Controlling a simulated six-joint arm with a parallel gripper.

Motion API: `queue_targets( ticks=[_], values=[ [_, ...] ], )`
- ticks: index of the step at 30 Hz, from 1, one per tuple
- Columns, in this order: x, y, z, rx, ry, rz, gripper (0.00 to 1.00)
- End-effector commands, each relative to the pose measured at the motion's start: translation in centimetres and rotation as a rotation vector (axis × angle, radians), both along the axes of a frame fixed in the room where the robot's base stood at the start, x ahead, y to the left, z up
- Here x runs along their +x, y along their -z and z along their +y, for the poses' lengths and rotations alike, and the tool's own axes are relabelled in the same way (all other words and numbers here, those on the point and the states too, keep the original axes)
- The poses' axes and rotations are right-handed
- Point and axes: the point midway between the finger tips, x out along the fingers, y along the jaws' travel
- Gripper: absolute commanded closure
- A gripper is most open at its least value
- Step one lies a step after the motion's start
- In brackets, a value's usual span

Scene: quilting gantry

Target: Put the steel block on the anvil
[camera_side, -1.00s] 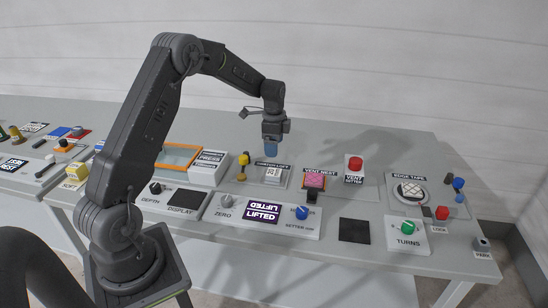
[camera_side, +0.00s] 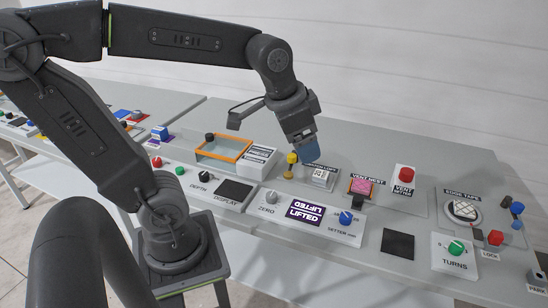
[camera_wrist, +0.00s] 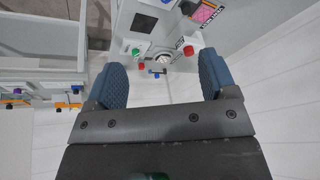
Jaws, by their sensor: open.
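My gripper (camera_side: 306,152) is above the middle of the bench in the side view, with blue fingers pointing down. In the wrist view it (camera_wrist: 162,78) is open, with its two blue fingers wide apart and nothing between them. I cannot pick out a steel block or an anvil with certainty. A small pale labelled block (camera_side: 320,176) sits on a plate just below and right of the fingertips. A flat dark square (camera_side: 397,243) lies near the front edge of the bench; it also shows in the wrist view (camera_wrist: 144,24).
A yellow-topped knob (camera_side: 292,160) stands close to the fingertips. A pink pad (camera_side: 361,187), a red button (camera_side: 404,174) and a round edge-tape disc (camera_side: 465,210) are to the right. An orange-rimmed tray (camera_side: 222,147) is to the left. A LIFTED display (camera_side: 303,214) is in front.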

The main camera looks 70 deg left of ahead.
Motion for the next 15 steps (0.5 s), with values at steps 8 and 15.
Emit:
queue_targets(
  ticks=[8,15],
  values=[
    [-6.1,1.1,-2.5,-0.095,-0.125,-0.1,0.22],
    [-6.7,1.3,-2.7,-0.109,-0.143,-0.108,0.22]
  ],
)
